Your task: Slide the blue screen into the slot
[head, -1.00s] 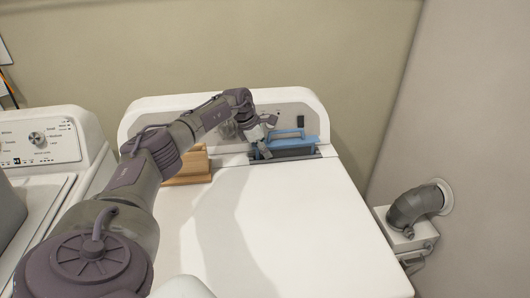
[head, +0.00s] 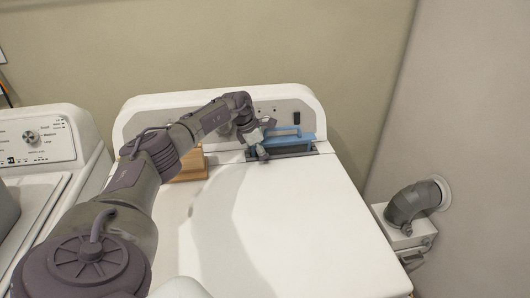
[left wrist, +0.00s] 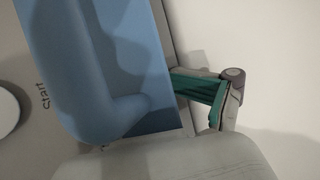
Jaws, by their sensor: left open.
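The blue screen (head: 290,138), with a raised handle, stands at the back of the white dryer top, at the dark slot (head: 300,154). It looks at least partly in the slot; how deep it sits I cannot tell. My left gripper (head: 260,149) is at the screen's left end, open. In the left wrist view the blue screen (left wrist: 150,60) and its handle fill the upper left, close to the camera. One finger with a green pad (left wrist: 205,92) shows right beside the screen. The other finger is hidden. My right gripper is out of view.
A wooden box (head: 191,165) stands on the dryer behind my left arm. The white dryer top (head: 290,220) is otherwise clear. A washer (head: 35,145) stands at the left, and a grey vent pipe (head: 410,203) at the right by the wall.

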